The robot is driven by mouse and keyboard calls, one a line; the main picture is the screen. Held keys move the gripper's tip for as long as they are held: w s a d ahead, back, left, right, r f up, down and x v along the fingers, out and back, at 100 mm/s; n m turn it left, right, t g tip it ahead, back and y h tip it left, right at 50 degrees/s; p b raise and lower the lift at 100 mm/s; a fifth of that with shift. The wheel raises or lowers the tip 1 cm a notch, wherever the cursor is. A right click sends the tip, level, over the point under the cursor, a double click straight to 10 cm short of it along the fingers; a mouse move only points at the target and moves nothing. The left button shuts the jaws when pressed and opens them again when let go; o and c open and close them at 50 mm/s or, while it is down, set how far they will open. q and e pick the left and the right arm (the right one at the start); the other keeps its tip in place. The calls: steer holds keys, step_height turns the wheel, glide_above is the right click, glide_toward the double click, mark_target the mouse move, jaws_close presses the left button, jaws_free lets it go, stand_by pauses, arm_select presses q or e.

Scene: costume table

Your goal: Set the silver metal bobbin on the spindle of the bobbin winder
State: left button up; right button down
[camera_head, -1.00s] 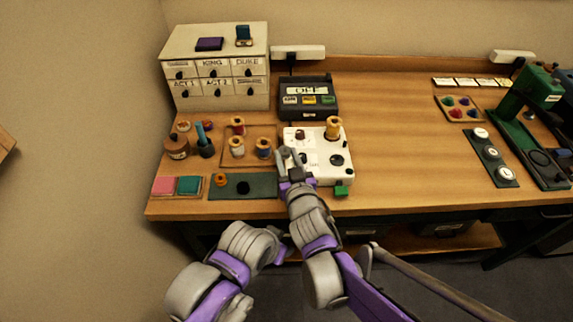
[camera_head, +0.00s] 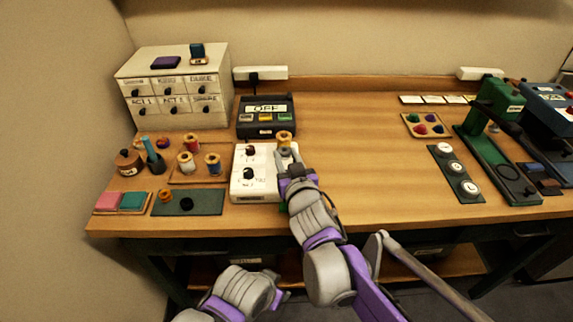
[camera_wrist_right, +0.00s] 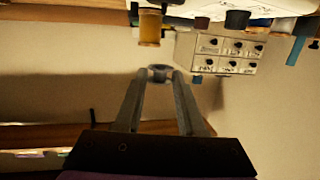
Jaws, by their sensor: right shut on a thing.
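The white bobbin winder (camera_head: 241,190) stands on the table left of centre in the head view, with dark knobs on top and a yellow spool (camera_head: 284,138) at its back right. My right gripper (camera_head: 289,157) is over the winder's right part and hides the front right of it. In the wrist view, which is upside down, the right gripper (camera_wrist_right: 160,75) is shut on the small silver bobbin (camera_wrist_right: 160,68) at its fingertips. The bobbin is apart from the yellow spool there. I cannot make out the spindle.
Left of the winder are a tray of thread spools (camera_head: 186,161), a green mat (camera_head: 205,203) and a drawer cabinet (camera_head: 180,85). A dark box reading OFF (camera_head: 266,116) stands behind.

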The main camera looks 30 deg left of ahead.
steer(key=shift+w+d, duration=0.1)
steer(key=shift+d, duration=0.05)
steer(key=shift+f+b, duration=0.55)
steer(key=shift+f, duration=0.25)
steer(key=shift+f+b, duration=1.05)
steer(key=shift+f, duration=1.05)
steer(key=shift+f, duration=0.55)
steer(key=c, duration=0.8)
jaws_free()
steer(key=shift+v, duration=5.45)
steer(key=shift+f, duration=0.1)
